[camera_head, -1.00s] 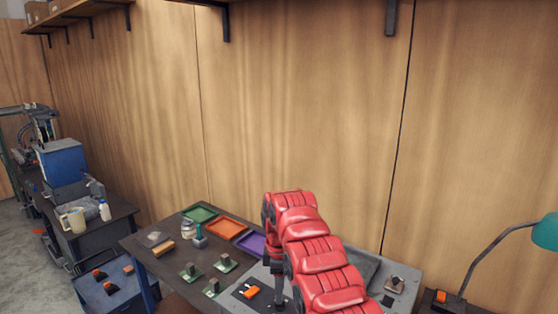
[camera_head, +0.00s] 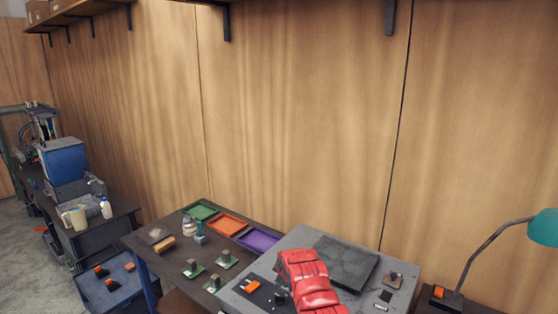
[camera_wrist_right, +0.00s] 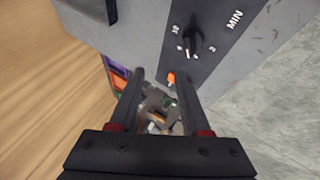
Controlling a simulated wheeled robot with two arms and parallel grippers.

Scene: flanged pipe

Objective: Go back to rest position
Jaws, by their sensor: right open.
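My right arm, red, comes up from the bottom edge of the head view over the grey machine (camera_head: 310,244). Its gripper cannot be made out there. In the right wrist view my right gripper (camera_wrist_right: 160,78) is open, with two dark fingers apart and nothing held between them. Beyond it is the machine's dark panel with a black knob (camera_wrist_right: 196,42), the lettering MIN and an orange switch (camera_wrist_right: 171,78). The orange switch also shows in the head view (camera_head: 252,285). My left gripper is in neither view.
A green tray (camera_head: 200,211), an orange tray (camera_head: 228,225) and a purple tray (camera_head: 257,241) lie along the wall side of the dark table. Several small parts sit in front of them. A green lamp (camera_head: 544,229) stands at right. The space above the table is free.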

